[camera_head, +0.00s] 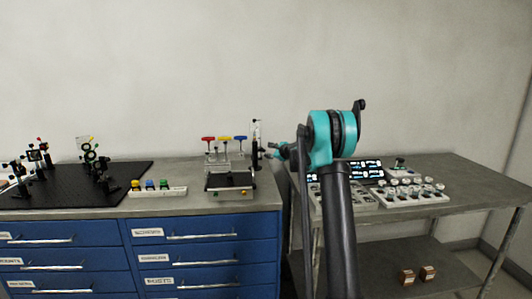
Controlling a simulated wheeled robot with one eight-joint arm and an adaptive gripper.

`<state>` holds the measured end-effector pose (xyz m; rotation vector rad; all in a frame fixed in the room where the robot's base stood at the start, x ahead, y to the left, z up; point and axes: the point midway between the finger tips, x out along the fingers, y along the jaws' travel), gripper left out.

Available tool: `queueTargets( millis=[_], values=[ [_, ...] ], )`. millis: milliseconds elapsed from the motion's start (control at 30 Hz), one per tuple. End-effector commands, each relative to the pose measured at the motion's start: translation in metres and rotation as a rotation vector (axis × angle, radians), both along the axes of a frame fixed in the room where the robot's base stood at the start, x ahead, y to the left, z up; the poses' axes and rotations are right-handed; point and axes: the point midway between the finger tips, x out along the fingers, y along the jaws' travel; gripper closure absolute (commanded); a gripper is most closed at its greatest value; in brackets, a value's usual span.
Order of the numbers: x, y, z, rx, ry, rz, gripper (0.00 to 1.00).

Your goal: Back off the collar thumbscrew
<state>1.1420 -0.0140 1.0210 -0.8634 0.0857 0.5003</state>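My gripper (274,151) shows small and partly hidden behind my teal and dark arm, pointing left at the right end of the blue drawer bench. Just left of it stands an upright dark post assembly (256,148) at the bench's right edge. The collar thumbscrew is too small to pick out on it. I cannot tell whether the gripper touches the post assembly or whether its fingers are open. A small dark-topped stage (230,181) with brass-coloured knobs stands in front of the post assembly.
Red, yellow and blue T-handled tools (225,139) stand in a rack behind the stage. A white tray (170,192) holds coloured knobs. A black breadboard (120,188) with optics mounts lies left. A grey table (470,180) at right bears trays of small parts.

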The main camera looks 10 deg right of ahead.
Motion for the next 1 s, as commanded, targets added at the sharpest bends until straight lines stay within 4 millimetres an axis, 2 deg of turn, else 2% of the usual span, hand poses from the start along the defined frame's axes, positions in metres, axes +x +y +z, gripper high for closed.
queueTargets(
  millis=[100, 233, 633, 667, 933, 1000],
  values=[
    [0.016, 0.008, -0.005, -0.002, -0.001, 0.001, 0.65],
    [0.027, 0.012, -0.008, -0.002, -0.001, 0.001, 0.65],
    [0.033, 0.015, -0.01, -0.001, 0.0, 0.0, 0.65],
    [0.033, 0.015, -0.01, -0.001, 0.0, 0.0, 0.66],
    [0.033, 0.015, -0.01, -0.001, 0.0, 0.0, 1.0],
    [0.032, 0.015, -0.01, -0.001, 0.0, 0.0, 1.0]
  ],
)
